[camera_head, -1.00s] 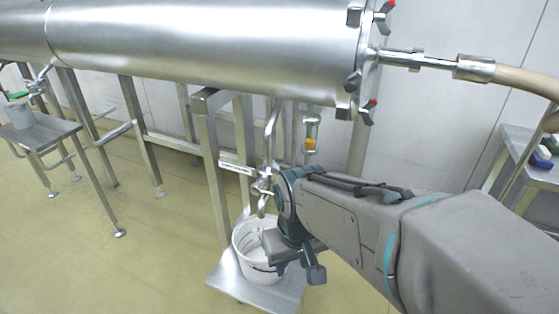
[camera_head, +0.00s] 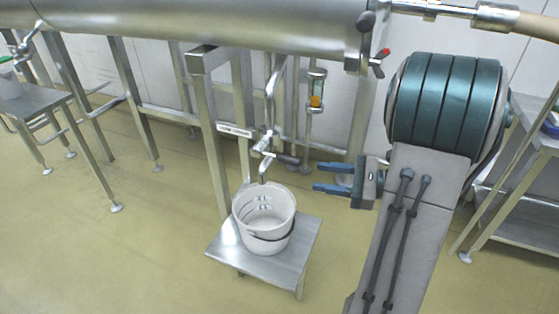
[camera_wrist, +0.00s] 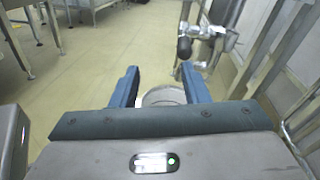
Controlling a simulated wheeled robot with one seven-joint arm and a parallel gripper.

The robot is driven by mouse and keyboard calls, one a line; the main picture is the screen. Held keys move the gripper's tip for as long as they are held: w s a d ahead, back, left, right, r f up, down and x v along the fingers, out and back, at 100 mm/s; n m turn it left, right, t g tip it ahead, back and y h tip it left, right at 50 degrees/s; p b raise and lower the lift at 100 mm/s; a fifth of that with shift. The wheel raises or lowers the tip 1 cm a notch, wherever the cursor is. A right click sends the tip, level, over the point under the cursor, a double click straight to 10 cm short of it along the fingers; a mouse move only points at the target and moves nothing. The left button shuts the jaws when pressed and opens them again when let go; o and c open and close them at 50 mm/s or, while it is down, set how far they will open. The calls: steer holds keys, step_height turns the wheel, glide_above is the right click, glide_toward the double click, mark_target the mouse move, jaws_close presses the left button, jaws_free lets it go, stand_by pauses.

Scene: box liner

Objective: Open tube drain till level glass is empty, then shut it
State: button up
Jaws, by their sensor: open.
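The tube drain valve (camera_head: 264,143) hangs on a bent metal pipe under the big steel tube (camera_head: 200,22). Its dark-gripped lever (camera_head: 288,159) points right, and its spout points down over a white bucket (camera_head: 263,238). The level glass (camera_head: 317,90) stands right of the pipe, with orange in its lower part. My gripper (camera_head: 318,177) is open and empty, just right of and slightly below the lever, with its blue fingers pointing left. In the wrist view the valve (camera_wrist: 204,32) and its dark lever end (camera_wrist: 184,47) show beyond my fingers; the bucket rim is between them.
The bucket stands on a small steel stool (camera_head: 280,268). Steel frame legs (camera_head: 212,140) rise left of the valve. A steel side table (camera_head: 40,105) is at the far left and a shelf (camera_head: 520,200) at the right. The floor between is clear.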

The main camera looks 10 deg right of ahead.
mark_target(276, 156)
steer(key=w+a+t+b, duration=0.1)
steer(key=w+a, duration=0.3)
steer(key=w+a+m+t+b, duration=0.1)
steer(key=w+a, duration=0.3)
steer(key=w, duration=0.1)
steer(key=shift+w+a+m, duration=0.1)
steer(key=shift+a+m, duration=0.1)
steer(key=shift+m, duration=0.1)
jaws_close()
